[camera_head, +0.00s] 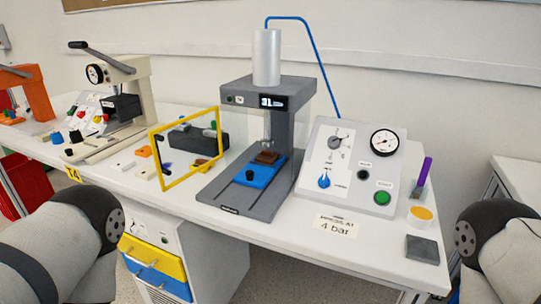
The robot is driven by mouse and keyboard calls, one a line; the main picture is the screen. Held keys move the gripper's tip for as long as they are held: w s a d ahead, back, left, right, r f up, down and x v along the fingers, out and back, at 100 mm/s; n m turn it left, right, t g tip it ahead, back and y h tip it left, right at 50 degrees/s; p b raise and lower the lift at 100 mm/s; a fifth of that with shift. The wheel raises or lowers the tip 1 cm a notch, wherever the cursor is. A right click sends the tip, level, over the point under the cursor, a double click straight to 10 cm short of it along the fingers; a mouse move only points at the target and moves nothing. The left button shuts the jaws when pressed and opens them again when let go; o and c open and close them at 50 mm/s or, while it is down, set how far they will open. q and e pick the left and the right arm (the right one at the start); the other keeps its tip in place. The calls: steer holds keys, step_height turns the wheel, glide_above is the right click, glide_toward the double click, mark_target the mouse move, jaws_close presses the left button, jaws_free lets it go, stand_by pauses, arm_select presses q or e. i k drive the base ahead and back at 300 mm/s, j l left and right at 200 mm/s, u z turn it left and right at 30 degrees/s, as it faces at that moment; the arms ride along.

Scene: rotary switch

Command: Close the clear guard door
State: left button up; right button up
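The clear guard door (192,174) is a see-through panel in a yellow frame. It stands open, swung out to the left of the grey press (291,120). Its right edge is near the press's left side, and the front of the press is uncovered. A blue fixture (262,172) with a brown part (267,157) sits on the press base under the ram. My arm links show at the lower left and lower right edges. Both grippers are out of view, so their state is hidden.
A control box (350,165) with a gauge and knobs stands right of the press. A yellow-topped cup (421,214), a purple-handled tool (423,174) and a dark grey block (422,249) are at the right end. Several small parts lie behind the door; a lever press (125,105) stands farther left.

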mark_target(153, 137)
steer(key=i+j+z, duration=0.1)
steer(key=j+z, duration=0.25)
steer(key=j, duration=0.45)
steer(key=j+z, duration=0.35)
steer(key=j, duration=0.45)
steer(key=i+j+z, duration=0.15)
steer(key=j+z, duration=0.2)
steer(key=j, duration=0.3)
steer(key=j+z, duration=0.35)
steer(key=j, duration=0.35)
steer(key=i+j+z, duration=0.15)
steer(key=j+z, duration=0.1)
steer(key=j, duration=0.3)
steer(key=k+j+z, duration=0.1)
steer(key=k, duration=0.25)
steer(key=k+j+z, duration=0.1)
steer(key=k, duration=0.2)
